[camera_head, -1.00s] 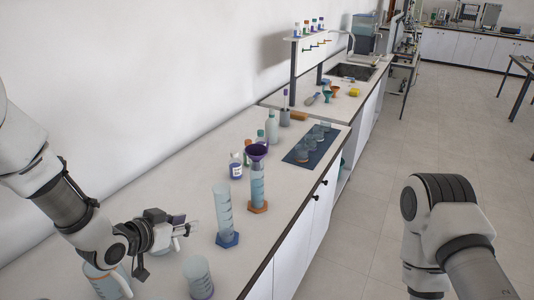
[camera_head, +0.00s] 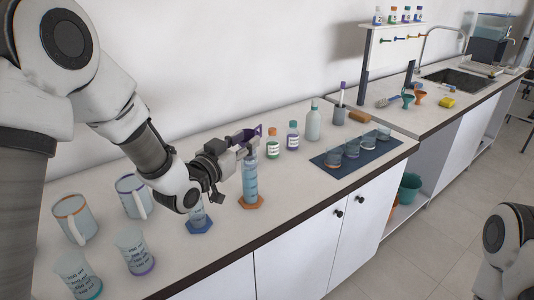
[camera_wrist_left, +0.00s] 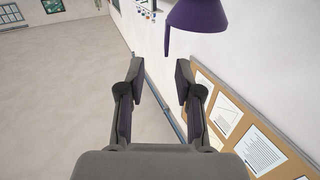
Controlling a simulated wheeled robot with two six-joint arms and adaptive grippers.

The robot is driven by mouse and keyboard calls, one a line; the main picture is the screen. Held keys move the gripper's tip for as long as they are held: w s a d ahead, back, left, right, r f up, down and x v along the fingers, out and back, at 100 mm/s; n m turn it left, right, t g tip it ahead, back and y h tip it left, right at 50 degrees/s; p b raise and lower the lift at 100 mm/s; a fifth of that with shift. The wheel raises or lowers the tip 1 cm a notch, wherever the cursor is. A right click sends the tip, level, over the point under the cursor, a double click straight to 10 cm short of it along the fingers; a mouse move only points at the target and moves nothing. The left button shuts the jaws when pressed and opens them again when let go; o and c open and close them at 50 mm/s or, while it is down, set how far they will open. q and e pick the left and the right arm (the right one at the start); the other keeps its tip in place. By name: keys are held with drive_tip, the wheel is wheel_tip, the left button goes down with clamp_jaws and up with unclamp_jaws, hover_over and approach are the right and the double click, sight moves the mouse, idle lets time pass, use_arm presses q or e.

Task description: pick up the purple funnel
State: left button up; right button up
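The purple funnel (camera_head: 246,134) sits at the top of the clear measuring cylinder with the orange base (camera_head: 251,178) in the head view, partly hidden by my left gripper. My left gripper (camera_head: 238,150) is at the funnel's left side, close to the cylinder's top. In the left wrist view its two fingers (camera_wrist_left: 156,80) are spread open with nothing between them. The funnel (camera_wrist_left: 199,16) shows there at the upper edge, beyond the fingertips and to the right, partly cut off. My right gripper is out of view; only part of my right arm shows at lower right.
A cylinder with a blue base (camera_head: 199,215) stands under my left wrist. Mugs (camera_head: 76,218) and beakers (camera_head: 134,252) stand at the front left. Bottles (camera_head: 273,143) stand behind the funnel. Beakers stand on a dark blue mat (camera_head: 369,156) to the right.

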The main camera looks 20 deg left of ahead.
sight(258, 127)
use_arm(q)
drive_tip(key=p+x, duration=0.1)
drive_tip(key=x, duration=0.1)
drive_tip(key=p+x, duration=0.1)
drive_tip(key=x, duration=0.1)
drive_tip(key=p+x, duration=0.1)
drive_tip(key=x, duration=0.2)
drive_tip(key=shift+w+a+r+p, duration=0.15)
drive_tip(key=shift+w+a+p, duration=0.05)
drive_tip(key=shift+a+p, duration=0.15)
drive_tip(key=shift+s+a, duration=0.1)
drive_tip(key=shift+a, duration=0.05)
drive_tip(key=c, duration=0.5)
clamp_jaws()
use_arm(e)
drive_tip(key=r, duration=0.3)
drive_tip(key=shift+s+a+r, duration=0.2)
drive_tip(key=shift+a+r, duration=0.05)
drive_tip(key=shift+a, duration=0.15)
